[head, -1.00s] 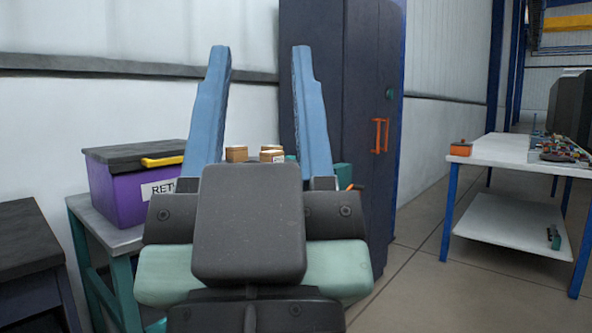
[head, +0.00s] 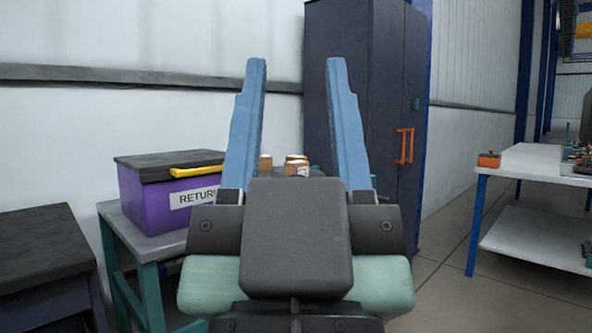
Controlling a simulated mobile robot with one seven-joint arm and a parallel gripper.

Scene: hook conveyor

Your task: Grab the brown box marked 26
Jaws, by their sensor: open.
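Small brown boxes show between the fingers of my gripper (head: 297,130), beyond it and low in the gap. One brown box (head: 265,163) is at the left, close to the left finger. Others (head: 296,168) stand to its right, and the front one bears a pale label. They are too small for me to read any number, so I cannot tell which is marked 26. My gripper is open, with two blue fingers wide apart and nothing between them. Its dark body hides the lower part of the boxes and what they stand on.
A purple bin (head: 165,205) with a black lid and yellow handle stands on a teal-legged table (head: 150,243) at left. A dark cabinet (head: 365,75) stands behind the gripper. A white table (head: 535,168) with an orange box (head: 489,159) is at right; open floor lies before it.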

